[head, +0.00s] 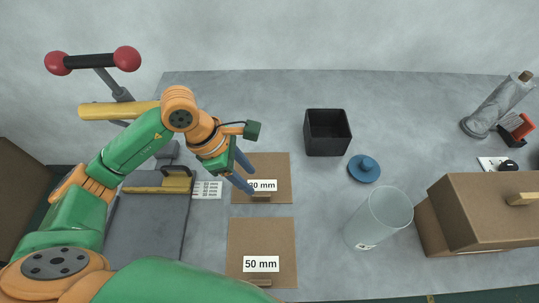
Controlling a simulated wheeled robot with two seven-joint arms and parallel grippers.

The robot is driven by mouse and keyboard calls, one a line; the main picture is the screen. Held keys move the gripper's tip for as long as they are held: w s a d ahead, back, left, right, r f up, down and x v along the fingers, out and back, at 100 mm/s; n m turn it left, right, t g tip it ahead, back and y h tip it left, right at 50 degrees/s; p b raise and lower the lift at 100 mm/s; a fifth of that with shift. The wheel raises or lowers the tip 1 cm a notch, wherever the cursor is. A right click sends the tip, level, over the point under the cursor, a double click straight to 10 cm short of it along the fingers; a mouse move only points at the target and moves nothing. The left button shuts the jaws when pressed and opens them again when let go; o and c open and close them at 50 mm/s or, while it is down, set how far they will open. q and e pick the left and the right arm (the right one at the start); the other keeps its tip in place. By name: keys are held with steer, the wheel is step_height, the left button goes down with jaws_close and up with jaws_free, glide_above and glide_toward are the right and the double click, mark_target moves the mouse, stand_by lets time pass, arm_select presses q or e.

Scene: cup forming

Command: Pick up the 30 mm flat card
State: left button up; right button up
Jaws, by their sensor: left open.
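The 30 mm flat card (275,164) is a brown square lying flat on the grey table, left of centre. It has a white label, whose first digit is partly covered by my gripper, and a small wooden tab (262,197) at its near edge. My left gripper (252,181) is open, with its two blue-grey fingers over the card's left part near the label and tab. Nothing shows between the fingers. I cannot tell whether the fingertips touch the card. My right gripper is not in view.
A similar 50 mm card (262,235) lies just nearer. A black open box (327,133), blue lidded disc (364,169) and clear cylinder (378,218) stand to the right. A brown box (485,210) is far right. A grey board machine (148,230) is at left.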

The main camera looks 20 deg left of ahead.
mark_target(261, 194)
arm_select(q)
steer(key=d+f+p, duration=0.1)
steer(key=s+d+f, duration=0.1)
steer(key=f, duration=0.1)
steer(key=shift+s+p, duration=0.1)
steer(key=shift+p, duration=0.3)
steer(key=x, duration=0.2)
steer(key=shift+w+f, duration=0.25)
steer(key=shift+f, duration=0.05)
steer(key=shift+w+f, duration=0.15)
jaws_close()
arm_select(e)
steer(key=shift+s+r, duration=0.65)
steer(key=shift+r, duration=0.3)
